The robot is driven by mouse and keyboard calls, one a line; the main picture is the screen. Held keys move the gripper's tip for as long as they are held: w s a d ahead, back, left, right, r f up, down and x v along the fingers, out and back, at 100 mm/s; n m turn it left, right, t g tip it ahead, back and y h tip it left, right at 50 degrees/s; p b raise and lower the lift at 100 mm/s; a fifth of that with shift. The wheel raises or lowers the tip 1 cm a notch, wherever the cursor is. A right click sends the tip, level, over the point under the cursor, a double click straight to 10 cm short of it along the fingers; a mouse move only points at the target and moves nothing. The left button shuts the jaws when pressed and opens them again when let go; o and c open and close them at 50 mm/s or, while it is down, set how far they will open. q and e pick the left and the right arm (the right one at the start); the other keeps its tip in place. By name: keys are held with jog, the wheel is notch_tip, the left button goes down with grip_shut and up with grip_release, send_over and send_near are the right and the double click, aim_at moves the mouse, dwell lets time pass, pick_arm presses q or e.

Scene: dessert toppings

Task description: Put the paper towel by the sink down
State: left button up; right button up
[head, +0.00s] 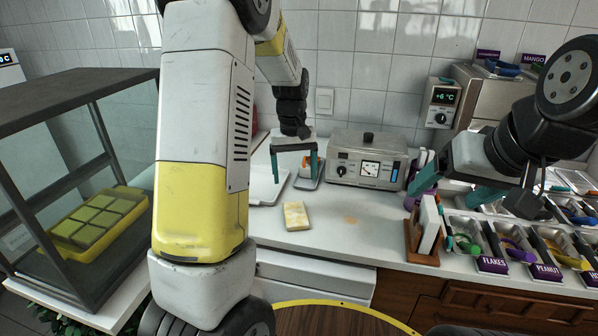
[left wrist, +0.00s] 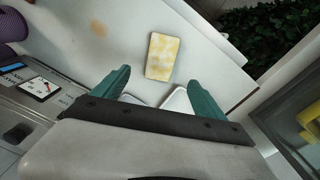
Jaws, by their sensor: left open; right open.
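A small pale yellow-and-white rectangular piece, apparently the folded paper towel (head: 296,216), lies flat on the white counter. It also shows in the left wrist view (left wrist: 161,57), beyond my fingertips. My left gripper (head: 294,166) is open with its teal fingers pointing down, above and behind the towel. In the left wrist view the left gripper (left wrist: 159,76) is empty, and the towel is apart from both fingers. My right gripper (head: 457,189) is open at the right, over the area of the topping bins, with nothing visible in it. I cannot make out a sink.
A grey machine with a dial (head: 367,157) stands behind the towel to the right. A white tray (head: 266,186) lies to its left. A wooden holder (head: 421,245) and labelled topping bins are at the right. A glass case (head: 75,75) is at the left. Counter around the towel is clear.

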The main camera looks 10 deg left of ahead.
pick_arm(q)
jog(key=s+r+m+t+h, duration=0.2)
jog(key=s+r+t, duration=0.1)
jog(key=s+r, duration=0.75)
jog(key=s+d+r+m+t, duration=0.1)
jog(key=s+r, duration=0.1)
jog(key=s, duration=0.4)
jog(key=s+d+r+m+t, duration=0.1)
jog(key=s+r+t, duration=0.1)
jog(key=s, duration=0.5)
jog(key=shift+s+r+m, duration=0.2)
jog(key=shift+r+m, duration=0.1)
jog(key=shift+r, duration=0.1)
jog(key=shift+d, duration=0.1)
